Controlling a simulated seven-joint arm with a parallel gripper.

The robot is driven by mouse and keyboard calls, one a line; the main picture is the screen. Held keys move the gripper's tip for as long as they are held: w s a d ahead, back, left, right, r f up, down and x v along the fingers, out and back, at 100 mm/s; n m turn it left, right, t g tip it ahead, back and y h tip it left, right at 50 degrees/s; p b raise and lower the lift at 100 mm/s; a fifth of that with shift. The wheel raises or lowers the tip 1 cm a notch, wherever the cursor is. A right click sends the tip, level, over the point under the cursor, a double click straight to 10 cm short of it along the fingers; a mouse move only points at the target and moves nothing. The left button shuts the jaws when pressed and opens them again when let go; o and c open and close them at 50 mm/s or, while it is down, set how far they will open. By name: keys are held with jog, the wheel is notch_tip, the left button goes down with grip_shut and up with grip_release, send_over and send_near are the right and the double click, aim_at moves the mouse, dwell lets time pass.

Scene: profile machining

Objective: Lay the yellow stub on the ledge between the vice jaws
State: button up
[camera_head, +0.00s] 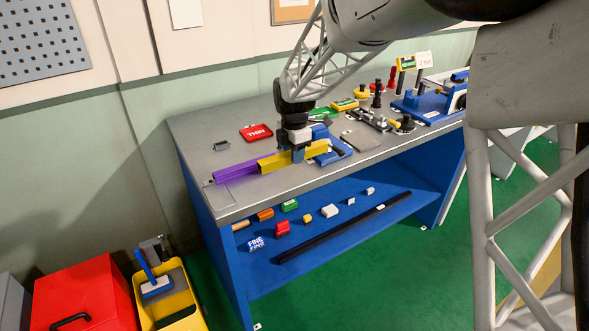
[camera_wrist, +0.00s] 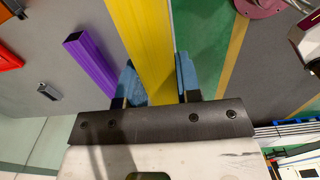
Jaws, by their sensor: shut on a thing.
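The yellow stub (camera_head: 268,163) is a long ribbed bar, held by my gripper (camera_head: 297,152) over the front left part of the bench. In the wrist view it runs between the two blue fingers of my gripper (camera_wrist: 155,80) and out of the top of the picture. My gripper is shut on it.
A purple profile (camera_head: 236,170) lies left of the stub and also shows in the wrist view (camera_wrist: 90,60). A red THIN tray (camera_head: 256,133) is behind. A grey plate (camera_head: 360,140), clamps and a blue machine (camera_head: 430,108) occupy the right. The bench's front left corner (camera_head: 225,200) is clear.

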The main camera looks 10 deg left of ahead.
jog(key=w+r, duration=0.3)
jog(key=w, duration=1)
jog(key=w+r, duration=0.3)
jog(key=w, duration=1.1)
jog(key=shift+f, duration=0.1)
jog(key=shift+f, duration=3.3)
jog(key=o, duration=1.1)
